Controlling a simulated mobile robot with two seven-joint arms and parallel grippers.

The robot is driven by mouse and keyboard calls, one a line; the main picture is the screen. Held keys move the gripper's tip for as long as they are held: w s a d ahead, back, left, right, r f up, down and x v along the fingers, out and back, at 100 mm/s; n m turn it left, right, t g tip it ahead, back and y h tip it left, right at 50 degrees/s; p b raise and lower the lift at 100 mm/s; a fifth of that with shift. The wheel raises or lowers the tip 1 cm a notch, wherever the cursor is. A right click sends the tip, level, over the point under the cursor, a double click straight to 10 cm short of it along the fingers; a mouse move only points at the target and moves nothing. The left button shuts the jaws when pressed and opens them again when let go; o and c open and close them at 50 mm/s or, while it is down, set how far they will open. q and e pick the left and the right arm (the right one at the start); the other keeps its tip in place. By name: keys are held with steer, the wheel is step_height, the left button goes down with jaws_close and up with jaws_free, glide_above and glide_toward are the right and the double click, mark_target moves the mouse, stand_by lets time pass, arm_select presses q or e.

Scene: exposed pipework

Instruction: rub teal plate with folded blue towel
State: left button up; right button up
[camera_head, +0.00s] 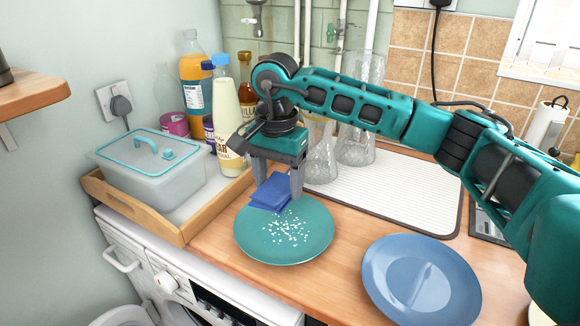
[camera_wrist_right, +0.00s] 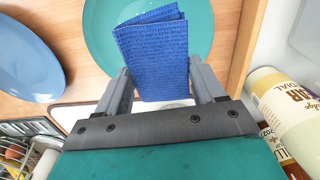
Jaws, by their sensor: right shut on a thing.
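The teal plate (camera_head: 284,245) lies on the wooden counter, with many small white crumbs (camera_head: 287,230) over its middle. The folded blue towel (camera_head: 270,193) is between the fingers of my right gripper (camera_head: 276,187), at the plate's far edge. My right gripper is shut on the towel, and its fingers point down. In the right wrist view the towel (camera_wrist_right: 152,55) sits between both fingers and overlaps the teal plate (camera_wrist_right: 100,30). I cannot tell whether the towel touches the plate. My left gripper is not in view.
A blue plate (camera_head: 420,280) lies to the right. A wooden tray (camera_head: 140,213) with a lidded box (camera_head: 150,170) and several bottles stands at left. Glasses (camera_head: 355,140) stand behind on a white ribbed mat (camera_head: 400,190). Bare counter (camera_head: 345,235) shows between the plates.

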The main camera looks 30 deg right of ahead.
mark_target(281, 222)
steer(key=shift+w+d+f, duration=0.1)
steer(key=shift+w+d, duration=0.05)
steer(key=shift+d, duration=0.15)
steer(key=shift+a+f+b, duration=0.1)
steer(key=shift+f+b, duration=0.4)
steer(key=shift+f, duration=0.15)
step_height(281, 222, down, 4)
steer(key=shift+r+b, duration=0.25)
steer(key=shift+b, duration=0.95)
steer(key=shift+f, duration=0.5)
steer(key=shift+f+b, duration=0.85)
steer(key=shift+b, duration=0.05)
